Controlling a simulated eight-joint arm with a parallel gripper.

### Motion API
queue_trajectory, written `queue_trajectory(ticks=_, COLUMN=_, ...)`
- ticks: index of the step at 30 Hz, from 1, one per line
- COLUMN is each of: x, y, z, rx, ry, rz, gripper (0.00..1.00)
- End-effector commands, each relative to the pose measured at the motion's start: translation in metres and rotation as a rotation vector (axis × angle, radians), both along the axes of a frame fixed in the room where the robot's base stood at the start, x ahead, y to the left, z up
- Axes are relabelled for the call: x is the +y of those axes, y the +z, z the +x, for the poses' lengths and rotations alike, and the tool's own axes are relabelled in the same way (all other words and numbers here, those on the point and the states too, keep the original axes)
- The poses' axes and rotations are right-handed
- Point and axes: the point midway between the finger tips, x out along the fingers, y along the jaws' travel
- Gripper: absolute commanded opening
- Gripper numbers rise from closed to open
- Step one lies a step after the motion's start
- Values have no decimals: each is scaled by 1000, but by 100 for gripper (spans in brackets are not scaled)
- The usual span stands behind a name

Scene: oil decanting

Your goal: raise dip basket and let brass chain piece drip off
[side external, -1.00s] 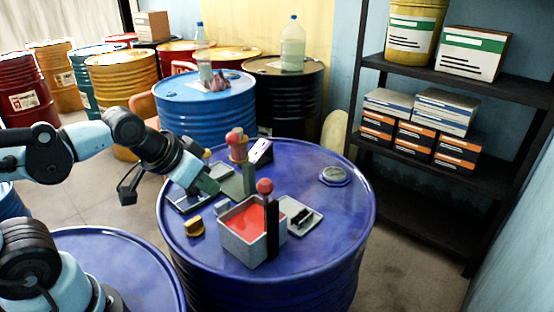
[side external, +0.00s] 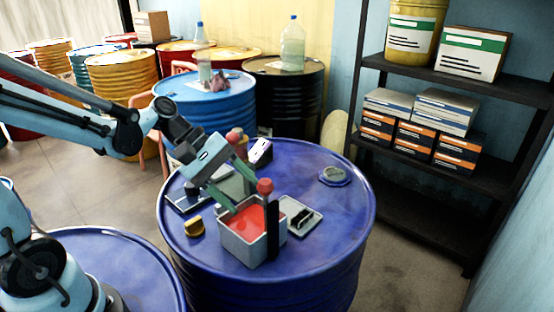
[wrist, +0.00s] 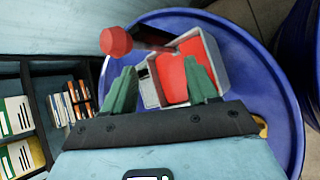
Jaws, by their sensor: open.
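A grey square tank (side external: 240,252) of red liquid (side external: 243,220) stands on the blue drum; the tank also shows in the wrist view (wrist: 212,52). A dark upright post (side external: 272,230) with a red ball knob (side external: 265,186) rises at its right side, and the knob is at upper left in the wrist view (wrist: 116,41). I cannot tell whether this is the dip basket's handle. My gripper (side external: 247,196) is open above the tank, its green fingers (wrist: 160,64) spread with nothing between them. I see neither a basket nor a brass chain piece; the liquid may hide them.
A small tray with a dark item (side external: 301,217) lies right of the tank, and a yellow piece (side external: 194,226) lies left. Another red knob (side external: 234,135) stands behind. Shelves (side external: 430,170) stand at the right.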

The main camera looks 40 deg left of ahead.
Motion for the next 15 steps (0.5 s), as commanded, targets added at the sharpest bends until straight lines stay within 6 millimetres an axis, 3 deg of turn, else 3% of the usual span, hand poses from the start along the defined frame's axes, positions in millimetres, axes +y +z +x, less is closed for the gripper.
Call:
queue_trajectory(ticks=9, x=11, y=12, z=17, rx=330, ry=187, rz=-529, gripper=58)
queue_trajectory(ticks=15, x=32, y=18, z=13, rx=538, ry=201, rz=-823, gripper=58)
